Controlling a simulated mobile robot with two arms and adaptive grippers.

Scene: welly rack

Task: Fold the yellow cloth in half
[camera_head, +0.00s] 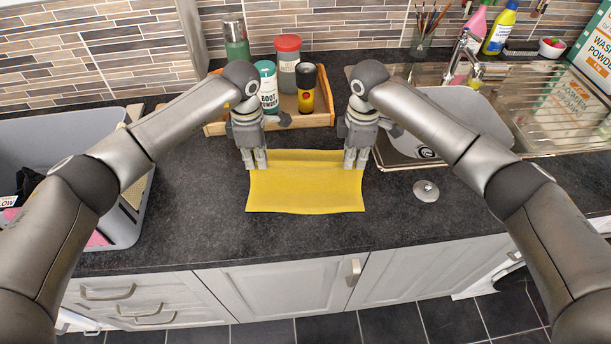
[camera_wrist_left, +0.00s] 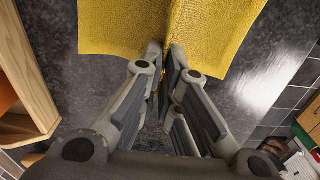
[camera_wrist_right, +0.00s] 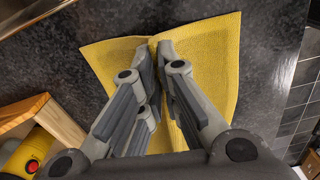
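The yellow cloth (camera_head: 305,192) lies on the dark worktop in front of the wooden tray. A crease or raised ridge runs across it between my two grippers, with a narrower strip of cloth behind. My left gripper (camera_head: 255,165) is at the cloth's left edge, its fingers close together on a pinched ridge of the cloth, which also shows in the left wrist view (camera_wrist_left: 125,28). My right gripper (camera_head: 356,164) is at the right edge, its fingertips likewise closed on the ridge, as the right wrist view of the cloth (camera_wrist_right: 212,60) shows. Little of the pinched part is visible between the fingers.
Behind the cloth stands a wooden tray (camera_head: 326,119) with bottles and jars. The sink (camera_head: 470,120) is at the right, with a round metal plug (camera_head: 426,191) on the worktop. A grey bin (camera_head: 128,236) stands at the left. Worktop in front of the cloth is clear.

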